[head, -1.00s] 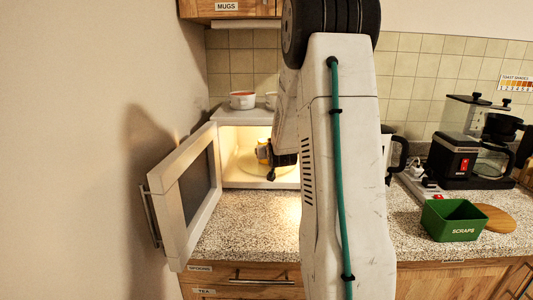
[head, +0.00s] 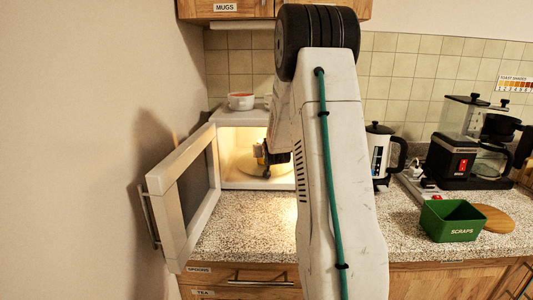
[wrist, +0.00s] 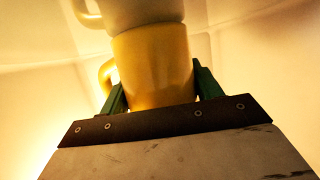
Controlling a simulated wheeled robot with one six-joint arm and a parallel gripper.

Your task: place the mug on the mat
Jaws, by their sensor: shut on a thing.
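My gripper (wrist: 157,88) is inside the lit, open microwave (head: 228,135) and is shut on a yellow mug (wrist: 150,65), with green fingers on both sides of it. The mug's handle points left in the wrist view. A paler mug (wrist: 140,10) with a handle at the left shows just beyond or above the yellow one; I cannot tell whether they are stacked. In the head view my gripper (head: 268,155) is small and partly hidden by my arm, with a bit of yellow at its tip. I see no mat in either view.
The microwave door (head: 186,195) stands open to the left. A red and white bowl (head: 241,101) sits on top of the microwave. A kettle (head: 380,155), a coffee maker (head: 465,150), a green scraps bin (head: 453,220) and a round board (head: 497,220) stand at the right. The front counter (head: 235,235) is clear.

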